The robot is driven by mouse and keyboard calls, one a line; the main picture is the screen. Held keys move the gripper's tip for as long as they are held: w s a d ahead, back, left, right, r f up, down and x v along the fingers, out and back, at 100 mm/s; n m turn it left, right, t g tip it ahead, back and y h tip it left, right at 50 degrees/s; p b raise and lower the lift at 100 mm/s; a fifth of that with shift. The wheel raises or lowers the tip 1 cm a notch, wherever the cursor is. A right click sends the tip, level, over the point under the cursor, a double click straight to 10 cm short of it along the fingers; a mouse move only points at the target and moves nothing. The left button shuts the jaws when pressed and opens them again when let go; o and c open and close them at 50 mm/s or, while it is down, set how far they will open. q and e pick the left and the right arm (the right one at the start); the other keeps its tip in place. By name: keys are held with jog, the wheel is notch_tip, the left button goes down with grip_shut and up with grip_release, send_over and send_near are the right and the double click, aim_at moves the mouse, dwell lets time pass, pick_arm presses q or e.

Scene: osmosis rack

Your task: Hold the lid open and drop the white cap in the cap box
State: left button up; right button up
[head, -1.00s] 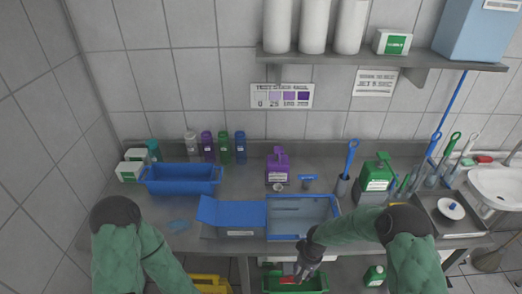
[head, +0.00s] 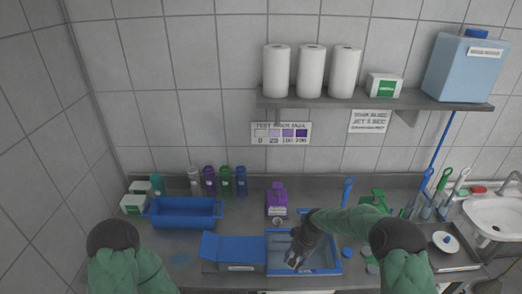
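A blue box with a sloped blue lid (head: 238,248) and a pale front label stands at the front of the bench. The lid looks down. A shallow blue-rimmed tray (head: 334,263) adjoins it on the right. My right gripper (head: 293,262) points down over this tray; its fingers are too small and dark to tell if they are open or hold anything. A small pale round piece (head: 277,222) lies in front of the purple bottle; I cannot tell if it is the white cap. My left gripper is out of view below the picture.
A blue bin (head: 184,213) stands at the left, with several bottles behind it. The purple bottle (head: 277,198) stands behind the tray. Small blue and green round pieces (head: 347,253) lie right of the tray. A sink (head: 495,215) is at far right.

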notch_tip(320, 180, up, 5)
jog(key=w+p, duration=0.1)
jog(key=w, duration=0.2)
notch_tip(320, 180, down, 6)
jog(key=w+a+b, duration=0.2)
jog(key=a+b, duration=0.1)
jog(key=b, duration=0.2)
jog(key=shift+w+f+y, duration=0.2)
jog(key=shift+w+y, duration=0.1)
jog(key=shift+w, duration=0.05)
